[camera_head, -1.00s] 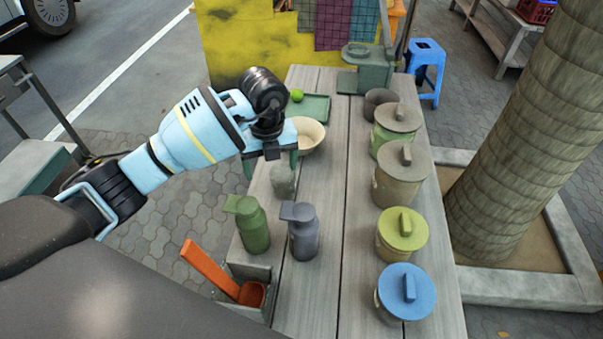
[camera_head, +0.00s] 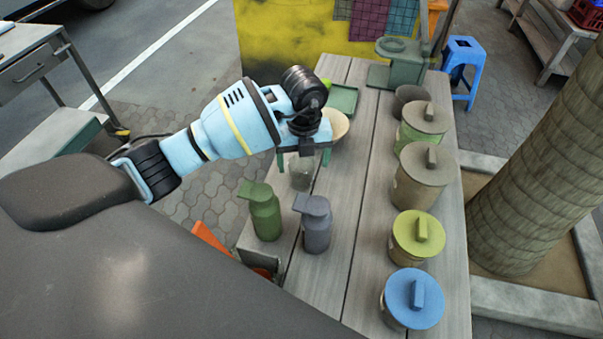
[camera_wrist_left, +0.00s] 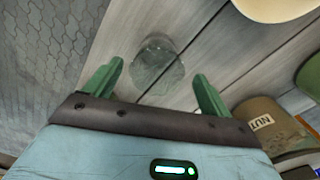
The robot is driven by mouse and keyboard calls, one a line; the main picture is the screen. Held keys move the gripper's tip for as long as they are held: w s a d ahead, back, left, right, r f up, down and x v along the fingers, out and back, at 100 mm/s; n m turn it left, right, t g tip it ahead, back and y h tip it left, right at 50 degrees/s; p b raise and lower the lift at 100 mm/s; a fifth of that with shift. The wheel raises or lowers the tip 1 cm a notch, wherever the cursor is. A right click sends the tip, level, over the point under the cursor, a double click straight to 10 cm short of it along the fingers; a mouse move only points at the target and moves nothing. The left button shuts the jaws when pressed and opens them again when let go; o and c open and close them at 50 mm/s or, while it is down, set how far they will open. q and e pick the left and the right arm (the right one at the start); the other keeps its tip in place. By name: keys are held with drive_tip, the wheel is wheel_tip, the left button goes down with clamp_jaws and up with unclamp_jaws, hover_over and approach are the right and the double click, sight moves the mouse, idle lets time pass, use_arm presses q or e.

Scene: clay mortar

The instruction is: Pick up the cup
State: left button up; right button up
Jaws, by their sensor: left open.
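A clear glass cup (camera_head: 302,173) stands on the wooden table, beyond the green and grey bottles. It also shows in the left wrist view (camera_wrist_left: 157,64), ahead of and between the two green fingers. My left gripper (camera_head: 303,160) is above and close to the cup in the head view, with its fingers pointing down. In the wrist view the left gripper (camera_wrist_left: 160,85) is open and nothing is clamped between its fingers. Whether a finger touches the cup cannot be told. My right gripper is not in view.
A green bottle (camera_head: 264,212) and a grey bottle (camera_head: 315,226) stand near the cup. A cream bowl (camera_head: 338,126) is just behind the gripper. Several lidded canisters, including a blue-lidded one (camera_head: 412,300), line the right side. The table's middle (camera_head: 350,220) is clear.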

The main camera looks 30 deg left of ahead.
sight(301, 171)
use_arm(q)
drive_tip(key=f, duration=0.5)
drive_tip(key=shift+a, duration=0.25)
drive_tip(key=shift+r, duration=0.1)
drive_tip(key=c, duration=1.1)
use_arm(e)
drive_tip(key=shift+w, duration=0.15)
